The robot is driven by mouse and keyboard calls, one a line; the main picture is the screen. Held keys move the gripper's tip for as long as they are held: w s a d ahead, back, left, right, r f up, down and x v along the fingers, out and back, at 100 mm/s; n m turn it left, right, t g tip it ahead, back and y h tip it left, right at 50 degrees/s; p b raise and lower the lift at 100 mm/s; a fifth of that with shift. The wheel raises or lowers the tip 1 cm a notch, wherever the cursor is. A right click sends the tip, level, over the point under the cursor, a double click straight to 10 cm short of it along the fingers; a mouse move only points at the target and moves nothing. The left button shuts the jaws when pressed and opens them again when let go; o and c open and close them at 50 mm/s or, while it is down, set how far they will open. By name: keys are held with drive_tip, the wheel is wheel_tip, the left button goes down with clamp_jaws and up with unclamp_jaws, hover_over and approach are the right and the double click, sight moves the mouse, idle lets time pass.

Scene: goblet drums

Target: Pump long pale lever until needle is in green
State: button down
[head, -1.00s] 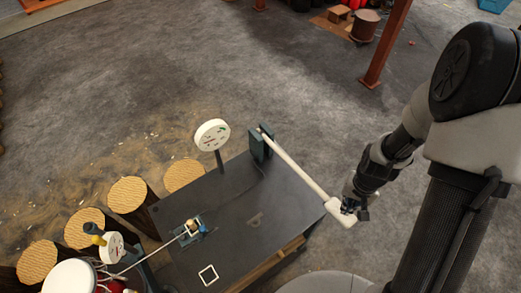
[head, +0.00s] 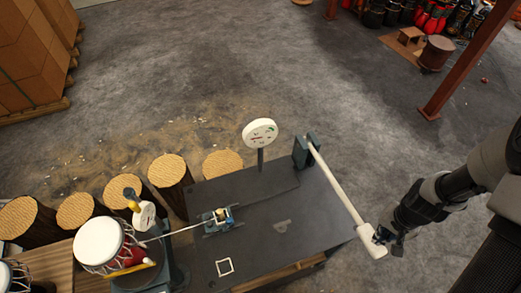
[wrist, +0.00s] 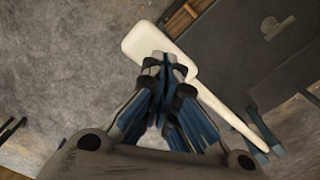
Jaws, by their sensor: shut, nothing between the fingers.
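The long pale lever (head: 338,187) runs from a dark upright bracket (head: 305,151) on the dark bench top down to a wide white paddle end (head: 371,241) past the bench's right edge. My gripper (head: 381,236) is shut and empty, right at the paddle end. In the wrist view, the shut fingertips (wrist: 166,62) overlap the paddle (wrist: 150,42); I cannot tell whether they touch it.
A red and white drum (head: 105,246) and several log stumps (head: 170,171) stand at left. A rust-red post (head: 462,60) rises at right.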

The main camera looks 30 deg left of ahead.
drive_tip(key=shift+f, duration=0.1)
wheel_tip(320, 180, down, 18)
drive_tip(key=b, duration=1.6)
wheel_tip(320, 180, up, 18)
drive_tip(key=p, duration=1.4)
drive_tip(key=shift+s+d+r, duration=0.1)
drive_tip(key=shift+d+r, duration=0.05)
drive_tip(key=shift+r, duration=0.05)
drive_tip(key=shift+f, duration=0.1)
